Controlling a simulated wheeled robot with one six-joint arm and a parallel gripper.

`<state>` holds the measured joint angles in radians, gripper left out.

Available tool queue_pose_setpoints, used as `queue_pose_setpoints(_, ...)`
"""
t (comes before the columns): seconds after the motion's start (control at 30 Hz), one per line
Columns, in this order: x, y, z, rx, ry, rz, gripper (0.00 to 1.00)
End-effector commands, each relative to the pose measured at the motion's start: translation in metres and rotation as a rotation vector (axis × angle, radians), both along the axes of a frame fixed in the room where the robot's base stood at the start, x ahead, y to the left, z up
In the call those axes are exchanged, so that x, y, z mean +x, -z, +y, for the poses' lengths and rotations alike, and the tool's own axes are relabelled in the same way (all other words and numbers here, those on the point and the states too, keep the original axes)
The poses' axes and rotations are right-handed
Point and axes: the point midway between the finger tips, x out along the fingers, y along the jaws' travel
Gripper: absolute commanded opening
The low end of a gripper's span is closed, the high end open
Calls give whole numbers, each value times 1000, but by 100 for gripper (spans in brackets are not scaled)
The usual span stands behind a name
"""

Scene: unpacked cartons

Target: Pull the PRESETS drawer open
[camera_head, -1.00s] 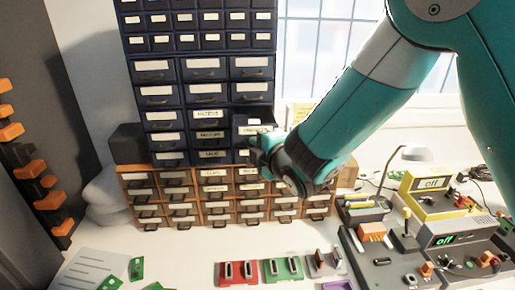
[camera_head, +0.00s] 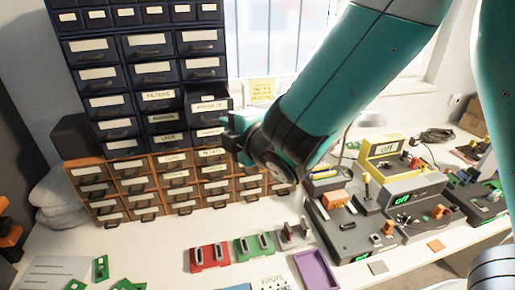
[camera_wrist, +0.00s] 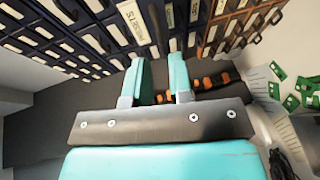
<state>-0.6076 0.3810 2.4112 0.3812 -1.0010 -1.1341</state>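The PRESETS drawer (camera_head: 211,104) is a dark blue drawer with a pale label, in the right column of the blue cabinet. In the head view it stands out from its neighbours, and a dark gap shows above its front. In the wrist view its label, PRESETS (camera_wrist: 134,21), reads sideways at the top. My gripper (camera_head: 229,133) is just below and right of that drawer front in the head view. In the wrist view my gripper's teal fingers (camera_wrist: 160,65) are apart, with nothing seen between them. Whether a fingertip touches the drawer cannot be told.
An orange-brown drawer cabinet (camera_head: 168,161) stands under the blue one. Red (camera_head: 209,255) and green (camera_head: 254,246) connector blocks, a purple tray (camera_head: 316,271) and control boxes (camera_head: 350,228) lie on the white bench. A yellow note (camera_head: 262,90) is behind my arm.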

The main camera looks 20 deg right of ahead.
Motion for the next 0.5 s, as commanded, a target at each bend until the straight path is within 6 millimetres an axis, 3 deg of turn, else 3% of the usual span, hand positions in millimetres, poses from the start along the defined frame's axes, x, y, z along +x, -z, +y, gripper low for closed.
queue_pose_setpoints(0.2,-48,-4,-20,3,-1,-4,21)
queue_pose_setpoints(0.5,-55,-5,-26,11,20,-6,21)
